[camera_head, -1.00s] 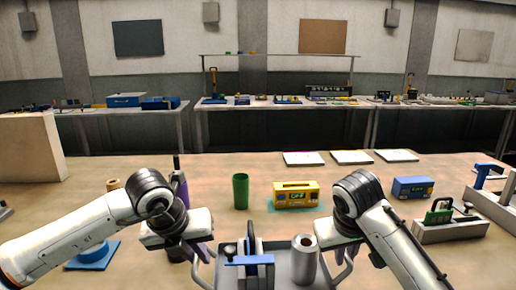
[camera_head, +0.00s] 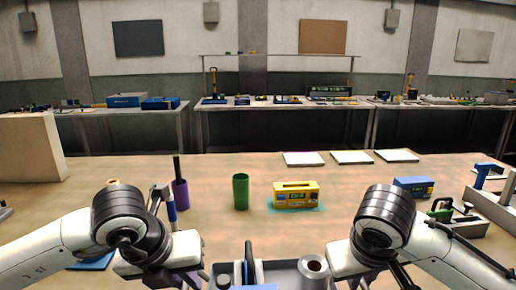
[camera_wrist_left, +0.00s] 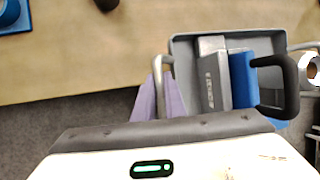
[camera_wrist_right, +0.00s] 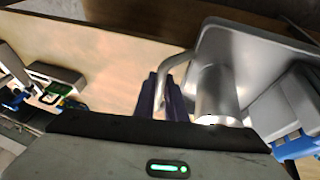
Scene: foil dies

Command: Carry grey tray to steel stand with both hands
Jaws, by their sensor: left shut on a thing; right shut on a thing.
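The grey tray (camera_wrist_left: 182,48) shows in the left wrist view and at the bottom of the head view (camera_head: 290,268), where its near part is cut off. It carries a steel cylinder (camera_wrist_right: 216,95) and a grey-and-blue block with a black handle (camera_wrist_left: 243,80). My left gripper (camera_wrist_left: 165,90) is shut on the tray's left wire handle (camera_wrist_left: 168,68). My right gripper (camera_wrist_right: 164,92) is shut on its right wire handle (camera_wrist_right: 172,65). In the left wrist view the tray overlaps the table's front edge, with floor below. I cannot make out the steel stand.
The wooden table (camera_head: 350,220) holds a green cup (camera_head: 241,192), a yellow box (camera_head: 296,195), a purple holder (camera_head: 181,194) and a blue box (camera_head: 413,187). White sheets (camera_head: 352,157) lie at the back. The table's middle is mostly clear.

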